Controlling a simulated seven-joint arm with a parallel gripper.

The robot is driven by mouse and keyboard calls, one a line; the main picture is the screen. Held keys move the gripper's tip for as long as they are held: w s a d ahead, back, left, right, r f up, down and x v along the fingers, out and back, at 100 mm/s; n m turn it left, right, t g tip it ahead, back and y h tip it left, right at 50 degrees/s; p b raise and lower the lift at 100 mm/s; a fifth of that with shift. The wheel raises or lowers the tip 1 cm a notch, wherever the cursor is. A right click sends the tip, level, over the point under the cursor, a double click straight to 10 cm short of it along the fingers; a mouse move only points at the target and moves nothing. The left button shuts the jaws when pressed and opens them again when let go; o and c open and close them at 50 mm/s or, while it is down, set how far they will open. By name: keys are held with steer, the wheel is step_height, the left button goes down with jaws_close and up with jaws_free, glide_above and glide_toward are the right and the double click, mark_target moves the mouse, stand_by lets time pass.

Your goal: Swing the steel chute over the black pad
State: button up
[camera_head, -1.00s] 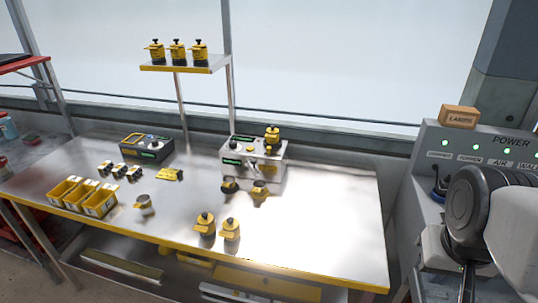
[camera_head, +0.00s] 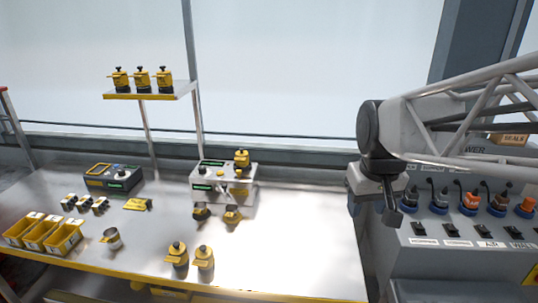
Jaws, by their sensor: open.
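The grey seeder unit (camera_head: 224,183) stands on the steel bench, with a yellow, black-topped hopper (camera_head: 241,160) on top. At its front are two small dark round parts, one at the left (camera_head: 201,213) and one at the right (camera_head: 232,214) with yellow on it. They are too small for me to tell which is the steel chute and which is the black pad. My gripper (camera_head: 391,215) hangs at the right, open and empty, past the bench's right end and apart from the unit. Its fingers are small and dark here.
Two yellow canisters (camera_head: 190,258) stand in front of the unit. A metal cup (camera_head: 111,238), yellow bins (camera_head: 44,233) and a control box (camera_head: 113,177) are on the left. A shelf (camera_head: 150,91) holds yellow canisters. A grey power panel (camera_head: 465,243) is at right. The bench's right part is clear.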

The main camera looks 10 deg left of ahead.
steer(key=w+a+n, duration=0.2)
steer(key=w+a, duration=0.6)
steer(key=w, duration=0.4)
steer(key=n+g, duration=0.2)
steer(key=n, duration=0.5)
glide_above(224, 184)
step_height(224, 184, down, 14)
steer(key=shift+f, duration=0.2)
steer(key=shift+f, duration=0.15)
steer(key=shift+f, duration=3.7)
steer(key=shift+c, duration=0.3)
